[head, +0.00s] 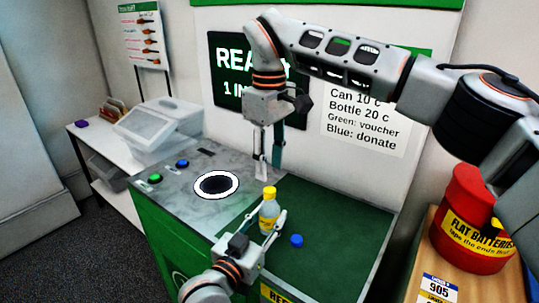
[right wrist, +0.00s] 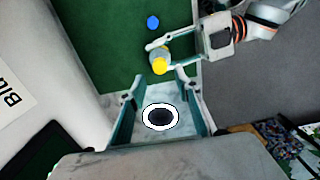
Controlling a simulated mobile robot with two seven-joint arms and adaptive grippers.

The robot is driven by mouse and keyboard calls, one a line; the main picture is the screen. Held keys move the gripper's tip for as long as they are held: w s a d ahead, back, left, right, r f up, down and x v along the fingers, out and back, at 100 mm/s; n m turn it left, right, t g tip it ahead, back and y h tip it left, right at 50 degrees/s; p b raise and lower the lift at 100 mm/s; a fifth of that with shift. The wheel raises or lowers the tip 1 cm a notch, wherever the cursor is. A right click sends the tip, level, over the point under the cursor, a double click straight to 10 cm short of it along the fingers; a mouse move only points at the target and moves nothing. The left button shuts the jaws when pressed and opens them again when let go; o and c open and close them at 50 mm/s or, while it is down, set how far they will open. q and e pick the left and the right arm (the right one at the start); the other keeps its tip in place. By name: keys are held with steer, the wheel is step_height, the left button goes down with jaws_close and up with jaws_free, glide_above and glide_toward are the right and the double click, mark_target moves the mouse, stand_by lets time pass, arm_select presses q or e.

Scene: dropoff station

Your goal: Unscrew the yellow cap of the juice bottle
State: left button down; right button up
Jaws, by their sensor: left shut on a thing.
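The juice bottle (head: 267,212) stands upright on the green mat of the counter, its yellow cap (head: 269,192) on top. My left gripper (head: 265,221) is shut on the bottle's body from the front. My right gripper (head: 270,170) points down just above and behind the cap, apart from it. In the right wrist view its two fingers (right wrist: 160,80) are spread wide with nothing between them. That view also shows the yellow cap (right wrist: 160,66) just beyond the fingertips, with the left gripper's fingers around the bottle.
A small blue cap-like object (head: 297,241) lies on the green mat (head: 335,225) right of the bottle. A round white-rimmed hole (head: 232,186) and green and blue buttons are on the grey panel at left. A red battery container (head: 468,222) stands at the right.

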mark_target(270, 190)
steer(key=shift+f, duration=3.1)
jaws_close()
